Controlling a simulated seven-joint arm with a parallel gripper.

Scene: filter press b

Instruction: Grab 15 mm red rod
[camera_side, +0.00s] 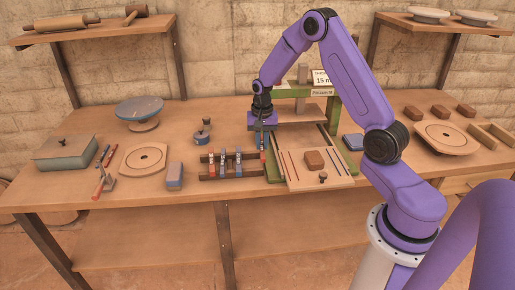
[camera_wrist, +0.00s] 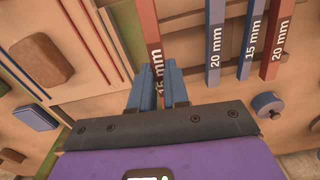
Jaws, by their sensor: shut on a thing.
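The red rod marked 15 mm (camera_wrist: 148,28) runs between the fingers of my gripper (camera_wrist: 158,84) in the wrist view. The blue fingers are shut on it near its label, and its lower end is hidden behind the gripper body. In the side view my gripper (camera_side: 263,132) points down at the right end of the rod rack (camera_side: 206,178). I cannot tell whether the rod still touches the rack. To its right in the wrist view are a blue 20 mm rod (camera_wrist: 215,35), a blue 15 mm rod (camera_wrist: 250,35) and a red 20 mm rod (camera_wrist: 279,35).
A press with a green frame (camera_side: 332,112) stands just behind and right of my gripper. In front of it is a board (camera_side: 300,181) with thin red and blue strips and a brown block (camera_side: 314,160). A blue-grey block (camera_side: 174,176) stands left of the rack.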

